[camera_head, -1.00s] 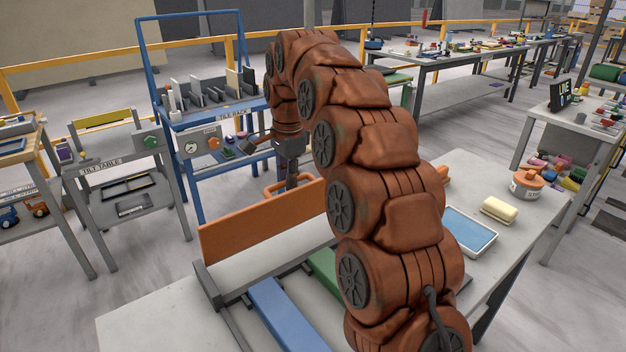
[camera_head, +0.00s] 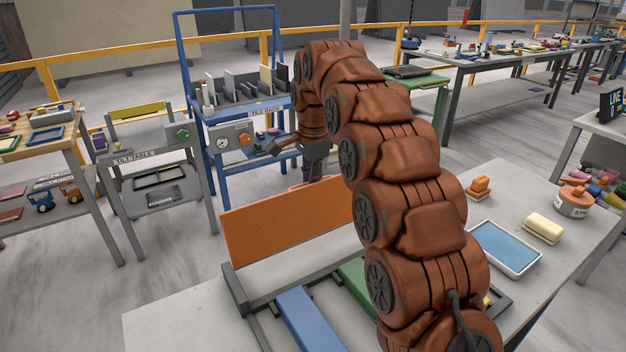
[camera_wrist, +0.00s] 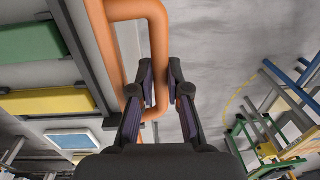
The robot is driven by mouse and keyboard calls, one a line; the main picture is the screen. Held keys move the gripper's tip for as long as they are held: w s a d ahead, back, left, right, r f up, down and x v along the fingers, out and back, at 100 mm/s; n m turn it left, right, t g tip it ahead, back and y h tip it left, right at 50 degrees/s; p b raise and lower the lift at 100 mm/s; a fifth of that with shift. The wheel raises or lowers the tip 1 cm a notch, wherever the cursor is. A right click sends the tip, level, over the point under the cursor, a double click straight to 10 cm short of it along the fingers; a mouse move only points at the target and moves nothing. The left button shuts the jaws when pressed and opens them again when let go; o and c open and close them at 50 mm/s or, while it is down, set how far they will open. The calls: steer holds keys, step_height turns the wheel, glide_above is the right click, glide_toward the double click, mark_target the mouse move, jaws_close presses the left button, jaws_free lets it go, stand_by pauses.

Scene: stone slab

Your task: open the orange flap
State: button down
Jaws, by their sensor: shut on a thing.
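The orange flap (camera_head: 290,222) stands up on edge along the far side of a dark frame on the slab, its broad face showing in the head view. In the wrist view the flap is seen edge-on as an orange strip (camera_wrist: 97,30), with a bent orange tube handle (camera_wrist: 158,45) on it. My gripper (camera_wrist: 162,82) has its two fingers on either side of the handle's bar and is shut on it. In the head view my gripper (camera_head: 311,160) is behind the flap's top edge; its fingertips and the handle are hidden there.
A blue bar (camera_head: 307,320) and a green bar (camera_head: 357,280) lie in the frame. A blue rack (camera_head: 205,110) stands beyond the slab.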

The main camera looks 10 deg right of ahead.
steer(key=shift+w+r, duration=0.2)
steer(key=shift+r, duration=0.15)
steer(key=c, duration=1.4)
jaws_free()
steer(key=shift+o, duration=1.3)
steer(key=shift+f, duration=0.1)
steer(key=shift+s, duration=0.15)
